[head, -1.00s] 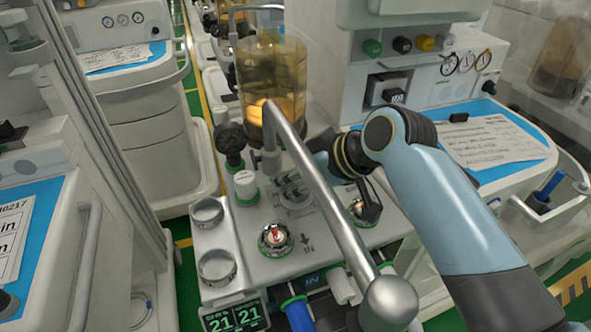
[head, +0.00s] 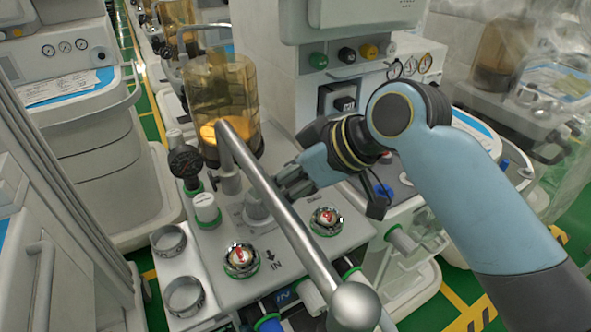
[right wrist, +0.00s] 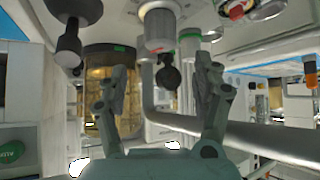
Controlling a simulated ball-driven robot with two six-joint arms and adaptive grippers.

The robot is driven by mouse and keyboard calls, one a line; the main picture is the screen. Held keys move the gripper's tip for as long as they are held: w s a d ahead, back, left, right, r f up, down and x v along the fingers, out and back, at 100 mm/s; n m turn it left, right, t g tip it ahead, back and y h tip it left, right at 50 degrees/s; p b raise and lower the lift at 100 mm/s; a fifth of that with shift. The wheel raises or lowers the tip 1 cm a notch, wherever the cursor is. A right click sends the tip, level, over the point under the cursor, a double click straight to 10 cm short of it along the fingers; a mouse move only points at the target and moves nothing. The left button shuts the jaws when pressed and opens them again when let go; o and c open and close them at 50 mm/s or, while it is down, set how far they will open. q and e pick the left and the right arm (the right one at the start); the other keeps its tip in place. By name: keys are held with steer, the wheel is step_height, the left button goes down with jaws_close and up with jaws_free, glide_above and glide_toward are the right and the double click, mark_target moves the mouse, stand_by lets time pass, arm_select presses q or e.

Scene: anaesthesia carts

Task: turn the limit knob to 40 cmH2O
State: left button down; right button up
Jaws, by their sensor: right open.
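The grey knob (head: 257,207), which I take for the limit knob, stands on the light grey panel (head: 215,262) behind the slanting metal tube. Its scale cannot be read. In the right wrist view the knob (right wrist: 160,27) shows at the top, just beyond and between the fingertips. My right gripper (head: 287,178) comes in from the right beside the knob, partly hidden by the tube. In the right wrist view the gripper (right wrist: 160,70) is open, with its fingers apart and nothing between them. My left gripper is not in view.
A thick metal tube (head: 275,205) crosses in front of the panel. A white knob (head: 205,208) with a green base, a black gauge (head: 186,162) and an amber canister (head: 222,105) stand nearby. Two red-marked round fittings (head: 241,259) sit on the panel's near side.

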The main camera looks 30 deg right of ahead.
steer(key=shift+v, duration=2)
